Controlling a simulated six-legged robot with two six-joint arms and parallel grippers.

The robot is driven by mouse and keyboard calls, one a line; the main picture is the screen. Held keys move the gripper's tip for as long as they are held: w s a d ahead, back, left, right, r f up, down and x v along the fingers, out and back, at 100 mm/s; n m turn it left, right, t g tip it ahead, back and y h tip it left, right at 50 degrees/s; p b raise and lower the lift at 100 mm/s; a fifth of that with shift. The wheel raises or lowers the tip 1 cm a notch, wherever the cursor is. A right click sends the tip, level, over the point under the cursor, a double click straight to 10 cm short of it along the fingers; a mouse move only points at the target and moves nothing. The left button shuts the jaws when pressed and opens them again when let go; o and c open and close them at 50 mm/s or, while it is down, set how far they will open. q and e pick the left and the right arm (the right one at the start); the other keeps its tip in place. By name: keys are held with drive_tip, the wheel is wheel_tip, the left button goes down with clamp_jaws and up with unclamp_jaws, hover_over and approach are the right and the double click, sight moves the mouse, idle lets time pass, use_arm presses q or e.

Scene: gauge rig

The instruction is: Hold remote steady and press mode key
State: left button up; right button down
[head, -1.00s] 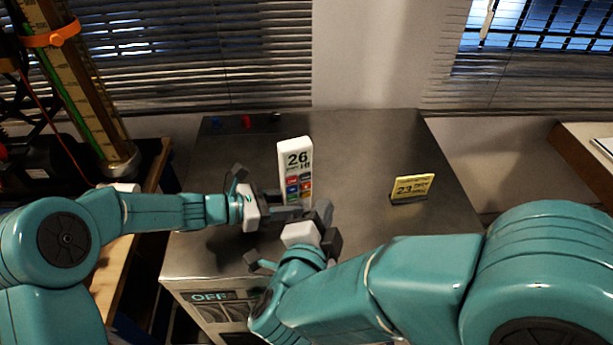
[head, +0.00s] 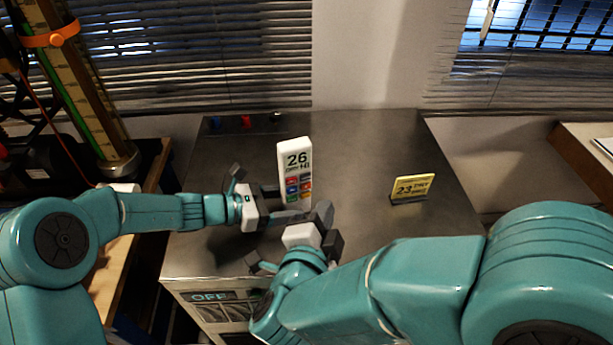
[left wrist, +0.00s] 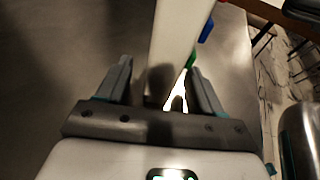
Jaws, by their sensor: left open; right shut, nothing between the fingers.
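The white remote (head: 294,168) stands upright on the metal bench top, its screen reading 26 above rows of coloured keys. In the left wrist view the remote (left wrist: 177,45) rises between the spread fingers of my left gripper (left wrist: 160,85), with one edge showing coloured keys. In the head view my left gripper (head: 272,204) is open at the remote's lower left side. My right gripper (head: 322,214) is shut and empty, just in front of the remote's lower part.
A yellow card (head: 413,188) reading 23 stands in a dark holder on the right of the metal bench (head: 365,140). Small red and blue knobs (head: 246,122) are at the back. The bench front carries an OFF display (head: 212,297).

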use_arm(q)
drive_tip(key=v, duration=1.1)
drive_tip(key=shift+s+a+r, duration=0.15)
drive_tip(key=shift+s+a, duration=0.05)
drive_tip(key=shift+a, duration=0.1)
